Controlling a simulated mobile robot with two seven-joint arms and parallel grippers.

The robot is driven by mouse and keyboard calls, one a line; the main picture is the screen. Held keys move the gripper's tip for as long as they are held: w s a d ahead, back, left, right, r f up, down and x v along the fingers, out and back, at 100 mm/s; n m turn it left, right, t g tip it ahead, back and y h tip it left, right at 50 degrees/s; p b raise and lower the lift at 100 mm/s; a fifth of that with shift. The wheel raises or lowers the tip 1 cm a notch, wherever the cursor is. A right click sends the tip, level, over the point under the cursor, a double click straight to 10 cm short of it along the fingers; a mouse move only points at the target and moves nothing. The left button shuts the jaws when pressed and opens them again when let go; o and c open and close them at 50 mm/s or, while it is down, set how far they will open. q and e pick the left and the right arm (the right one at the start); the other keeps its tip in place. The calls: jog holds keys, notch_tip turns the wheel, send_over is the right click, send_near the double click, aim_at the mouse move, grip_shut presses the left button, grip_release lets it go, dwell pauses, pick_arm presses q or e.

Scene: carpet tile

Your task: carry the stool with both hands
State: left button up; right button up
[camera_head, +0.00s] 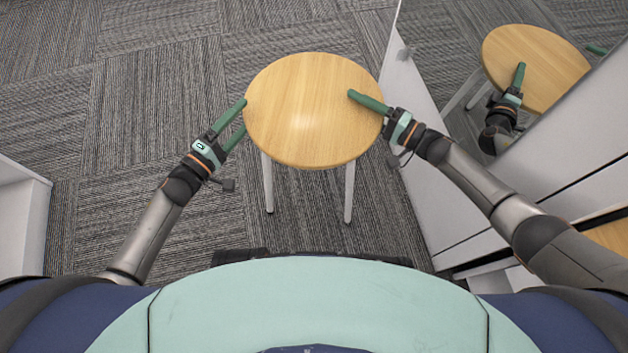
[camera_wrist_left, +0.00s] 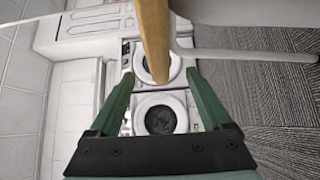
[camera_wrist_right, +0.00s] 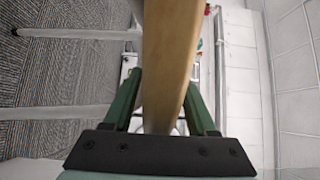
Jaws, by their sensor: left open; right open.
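The stool (camera_head: 312,75) has a round light-wood seat and pale metal legs, and stands upright on the floor. My left gripper (camera_head: 242,114) is open at the seat's left edge. In the left wrist view the seat's edge (camera_wrist_left: 153,40) lies between and just beyond its fingertips. My right gripper (camera_head: 362,102) is open at the seat's right edge, one finger above the seat and the other hidden beneath it. In the right wrist view the seat's edge (camera_wrist_right: 165,80) runs deep between the two fingers, with gaps hard to judge.
A white unit (camera_head: 405,90) with a mirror-like panel (camera_head: 455,60) stands close on the right and reflects the stool and an arm. A white cabinet (camera_head: 22,215) is at the lower left. Carpet tile floor (camera_head: 130,120) is clear to the left and behind the stool.

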pick_arm(q)
jog(key=v, duration=0.7)
pick_arm(e)
jog(key=shift+o, duration=0.3)
jog(key=o, duration=0.3)
jog(key=shift+o, duration=0.2)
